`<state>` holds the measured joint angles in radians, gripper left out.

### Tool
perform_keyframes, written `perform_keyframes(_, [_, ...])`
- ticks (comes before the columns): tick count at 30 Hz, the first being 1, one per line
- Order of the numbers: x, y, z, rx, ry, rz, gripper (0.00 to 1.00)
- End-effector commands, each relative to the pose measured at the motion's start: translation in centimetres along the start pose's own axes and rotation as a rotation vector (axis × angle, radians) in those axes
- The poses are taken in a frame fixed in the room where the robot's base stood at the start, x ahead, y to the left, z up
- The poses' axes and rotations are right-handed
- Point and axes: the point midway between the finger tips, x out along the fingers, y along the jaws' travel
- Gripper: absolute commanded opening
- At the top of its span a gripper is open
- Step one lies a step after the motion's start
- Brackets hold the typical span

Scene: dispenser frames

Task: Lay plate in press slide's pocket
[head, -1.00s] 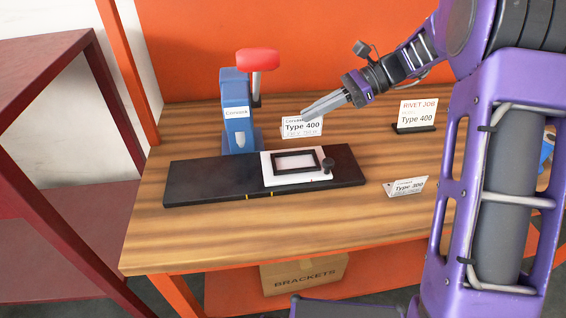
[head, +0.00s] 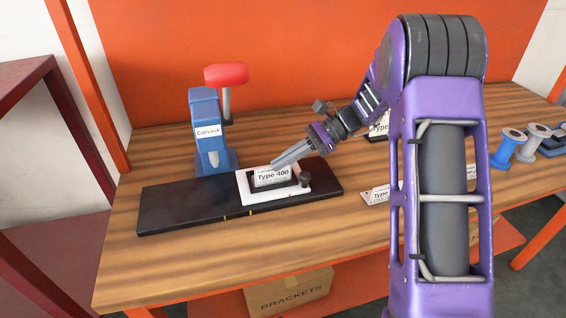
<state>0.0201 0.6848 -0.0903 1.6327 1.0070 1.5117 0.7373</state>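The plate (head: 272,178), a white label reading "Type 400", is at the fingertips of my gripper (head: 276,166). The fingers look shut on its upper edge, and the plate is tilted, facing the camera. It is over the black-framed pocket of the white press slide (head: 251,198) and hides most of it. I cannot tell whether the plate touches the pocket floor. The slide has a dark knob (head: 305,179) on its right and sits on a black base (head: 185,207). The blue press (head: 207,125) with a red handle (head: 226,74) stands behind it.
Another plate (head: 376,196) lies right of the base, partly hidden by my arm. A job sign (head: 379,130) behind is mostly covered by my arm. Spools (head: 509,146) stand at the far right. The wooden bench (head: 160,262) is clear in front.

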Motion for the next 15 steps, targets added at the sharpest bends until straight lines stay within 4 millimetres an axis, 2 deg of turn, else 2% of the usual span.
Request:
perform_keyframes(10, [0.17,-0.02,-0.36,0.0,0.0,-0.001,0.0])
perform_keyframes(15, [0.16,-0.02,-0.35,0.0,0.0,-0.001,0.31])
